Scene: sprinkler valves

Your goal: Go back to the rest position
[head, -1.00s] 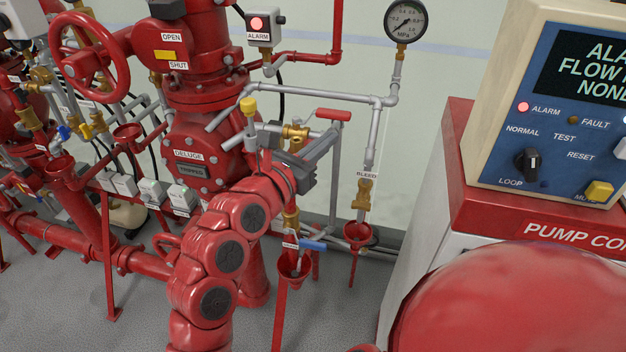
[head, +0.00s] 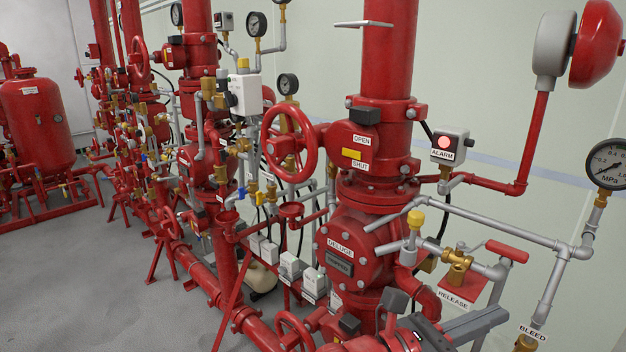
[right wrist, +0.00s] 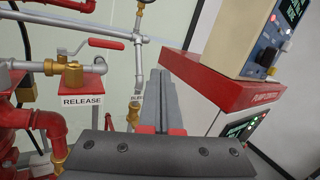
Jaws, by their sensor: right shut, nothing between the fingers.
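My right gripper (head: 478,324) shows at the bottom of the head view, right of centre, in front of the red deluge valve (head: 350,250). In the right wrist view its dark grey fingers (right wrist: 161,92) are together and empty. The RELEASE valve (head: 457,267), brass with a red lever, is just above the gripper in the head view. It is left of the fingers in the right wrist view (right wrist: 74,74), apart from them. My left gripper is in neither view.
The BLEED pipe (head: 552,285) and pressure gauge (head: 607,165) are at the right. A red handwheel (head: 289,143) projects from the piping. The pump controller (right wrist: 225,82) stands right of the fingers. Open grey floor (head: 80,285) lies at the lower left.

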